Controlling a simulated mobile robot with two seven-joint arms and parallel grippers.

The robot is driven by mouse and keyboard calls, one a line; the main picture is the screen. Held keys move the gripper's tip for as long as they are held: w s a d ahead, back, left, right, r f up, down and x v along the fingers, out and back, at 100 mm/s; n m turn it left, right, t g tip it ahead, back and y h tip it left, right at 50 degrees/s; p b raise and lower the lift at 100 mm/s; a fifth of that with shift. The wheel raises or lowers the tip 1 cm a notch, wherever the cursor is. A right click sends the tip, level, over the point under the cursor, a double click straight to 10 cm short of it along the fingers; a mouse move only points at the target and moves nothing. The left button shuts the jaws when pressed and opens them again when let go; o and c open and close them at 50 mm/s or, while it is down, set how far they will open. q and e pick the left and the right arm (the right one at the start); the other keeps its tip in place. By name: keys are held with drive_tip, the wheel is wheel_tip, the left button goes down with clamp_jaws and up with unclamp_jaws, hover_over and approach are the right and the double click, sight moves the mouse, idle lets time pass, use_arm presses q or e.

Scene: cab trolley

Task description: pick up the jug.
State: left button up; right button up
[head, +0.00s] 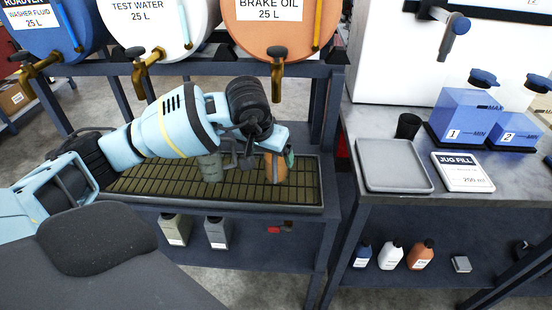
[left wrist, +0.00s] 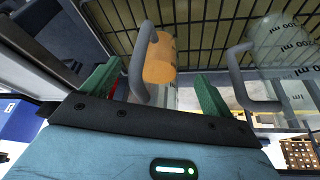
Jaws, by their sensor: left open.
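A jug with orange liquid (head: 274,168) stands on the drip grating below the brake oil barrel. My left gripper (head: 268,152) is at this jug and partly hides it. In the left wrist view, the orange jug (left wrist: 160,68) and its grey handle lie between the two green fingers of my open left gripper (left wrist: 156,86), with gaps on both sides. A second, clear jug (left wrist: 275,60) with a grey handle is to the right in that view; it looks empty. In the head view the clear jug (head: 211,166) is left of the orange one. My right gripper is out of view.
Barrels with taps hang above the grating (head: 140,185), including the brake oil barrel (head: 270,30). On the right bench are a grey tray (head: 368,184), a jug fill card (head: 462,172), a black cup (head: 408,126) and blue tanks (head: 465,118). Bottles stand on lower shelves.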

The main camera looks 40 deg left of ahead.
use_arm(q)
drive_tip(key=w, duration=0.2)
drive_tip(key=w+f, duration=0.1)
drive_tip(key=shift+w+a, duration=0.3)
drive_tip(key=shift+w, duration=0.05)
drive_tip(key=c, duration=1.2)
drive_tip(key=shift+r, duration=0.1)
